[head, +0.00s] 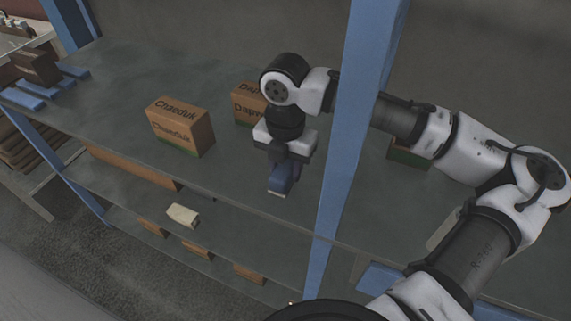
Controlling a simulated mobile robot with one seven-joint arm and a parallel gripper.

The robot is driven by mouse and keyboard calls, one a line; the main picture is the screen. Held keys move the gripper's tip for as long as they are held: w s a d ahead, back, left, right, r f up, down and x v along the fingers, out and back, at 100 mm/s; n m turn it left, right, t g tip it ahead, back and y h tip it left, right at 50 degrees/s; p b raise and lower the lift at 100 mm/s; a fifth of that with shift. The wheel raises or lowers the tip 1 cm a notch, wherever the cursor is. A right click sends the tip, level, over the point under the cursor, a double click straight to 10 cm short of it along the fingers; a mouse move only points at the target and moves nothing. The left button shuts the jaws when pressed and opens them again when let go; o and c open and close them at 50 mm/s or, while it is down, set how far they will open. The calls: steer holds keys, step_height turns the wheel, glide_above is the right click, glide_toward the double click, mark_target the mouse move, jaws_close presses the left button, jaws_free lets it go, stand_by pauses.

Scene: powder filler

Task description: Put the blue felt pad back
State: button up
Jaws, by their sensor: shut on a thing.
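My gripper (281,186) points down over the upper grey shelf (235,180), near its front edge. The fingers partly hide the pad. I cannot tell whether the pad touches the shelf or hangs just above it.
A Chaeduk box (181,127) stands left of my gripper. A second carton (248,104) stands behind it, partly hidden by my arm. A blue upright post (352,130) rises right of my gripper. A pale block (183,215) lies on the lower shelf. The shelf left of the Chaeduk box is clear.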

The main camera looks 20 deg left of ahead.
mark_target(286, 166)
steer(key=o, duration=1)
steer(key=shift+f, duration=0.1)
steer(key=shift+c, duration=0.2)
step_height(286, 166, up, 12)
steer(key=b, duration=0.1)
steer(key=shift+r, duration=0.2)
